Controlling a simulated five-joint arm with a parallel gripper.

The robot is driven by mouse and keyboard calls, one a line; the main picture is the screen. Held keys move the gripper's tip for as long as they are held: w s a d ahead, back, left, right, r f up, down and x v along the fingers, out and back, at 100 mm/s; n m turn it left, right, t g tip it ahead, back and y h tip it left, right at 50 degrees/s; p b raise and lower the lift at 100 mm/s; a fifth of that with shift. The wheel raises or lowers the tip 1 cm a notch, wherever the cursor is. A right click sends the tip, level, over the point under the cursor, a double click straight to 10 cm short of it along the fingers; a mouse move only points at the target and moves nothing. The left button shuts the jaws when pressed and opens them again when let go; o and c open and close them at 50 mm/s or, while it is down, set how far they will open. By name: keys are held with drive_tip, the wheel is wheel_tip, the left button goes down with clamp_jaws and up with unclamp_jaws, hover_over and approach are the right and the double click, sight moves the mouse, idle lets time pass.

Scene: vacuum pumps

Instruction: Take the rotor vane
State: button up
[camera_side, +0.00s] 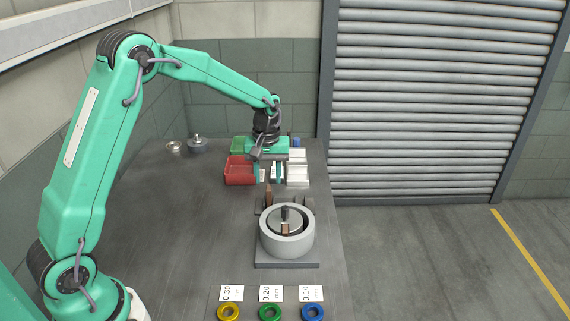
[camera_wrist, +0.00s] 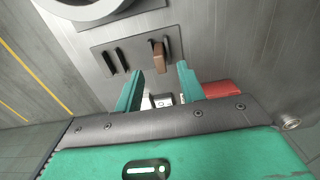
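A brown rotor vane (camera_wrist: 159,55) stands in a grey slotted plate (camera_wrist: 136,51) in the wrist view, beside two dark, narrow slots. In the side view, the brown vane (camera_side: 268,194) stands just behind the pump. My gripper (camera_wrist: 159,72) is open and empty, with its two teal fingers spread. In the wrist view, the vane shows beyond the gap between the fingertips, apart from both.
Metal parts (camera_side: 197,145) lie at the back left. Yellow, green and blue rings (camera_side: 270,312) lie at the front with labels. The left of the table is clear.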

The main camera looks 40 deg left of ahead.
sight(268, 187)
drive_tip(key=shift+w+a+f, duration=0.1)
drive_tip(key=shift+f, duration=2.55)
clamp_jaws()
